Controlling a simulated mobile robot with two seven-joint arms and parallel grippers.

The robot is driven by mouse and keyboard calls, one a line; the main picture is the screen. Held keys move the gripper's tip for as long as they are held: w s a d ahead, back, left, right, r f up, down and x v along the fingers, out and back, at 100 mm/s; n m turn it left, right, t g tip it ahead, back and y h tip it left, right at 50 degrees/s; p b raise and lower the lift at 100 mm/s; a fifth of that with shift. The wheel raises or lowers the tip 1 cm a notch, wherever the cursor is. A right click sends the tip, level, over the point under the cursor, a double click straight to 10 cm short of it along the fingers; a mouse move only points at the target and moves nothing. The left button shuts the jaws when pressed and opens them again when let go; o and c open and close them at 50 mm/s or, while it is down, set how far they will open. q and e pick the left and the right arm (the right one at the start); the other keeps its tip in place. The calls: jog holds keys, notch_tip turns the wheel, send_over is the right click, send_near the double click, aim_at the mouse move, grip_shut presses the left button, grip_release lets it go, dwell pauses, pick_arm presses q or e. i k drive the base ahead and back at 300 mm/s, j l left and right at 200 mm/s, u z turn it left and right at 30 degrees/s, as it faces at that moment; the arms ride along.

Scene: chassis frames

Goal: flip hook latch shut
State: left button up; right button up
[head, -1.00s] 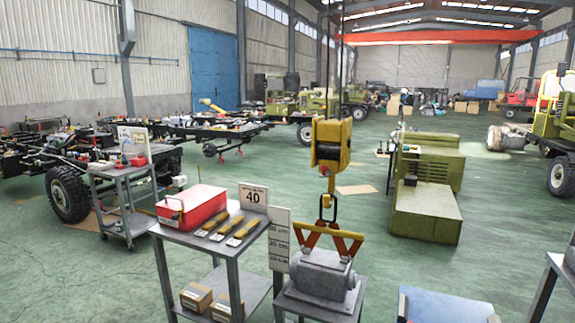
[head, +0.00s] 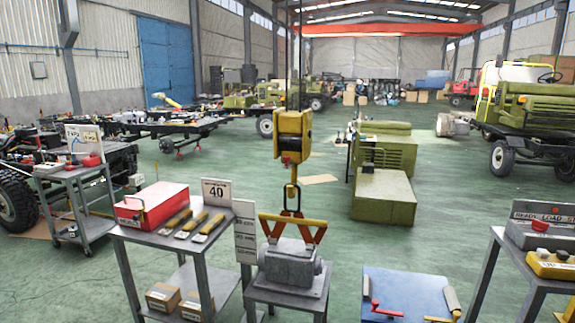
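A yellow hoist block (head: 291,135) hangs on its lines in the middle of the head view. Its yellow hook (head: 291,178) is below it, at a dark ring (head: 291,199). The ring tops a red and yellow lifting clamp (head: 292,229), which straddles a grey metal housing (head: 289,263) on a small grey stand (head: 287,293). The latch is too small to make out, so I cannot tell whether it is open or shut. Neither of my grippers is in view.
A grey cart (head: 186,239) left of the stand holds a red box (head: 150,205) and several yellow-handled tools. Another table (head: 497,250) is far right.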

aim_at(286, 159)
jog(key=i+l+z, duration=0.1)
jog(key=i, duration=0.95)
jog(key=i+l+z, duration=0.1)
jog(key=i+l, duration=0.15)
jog(key=i, duration=0.75)
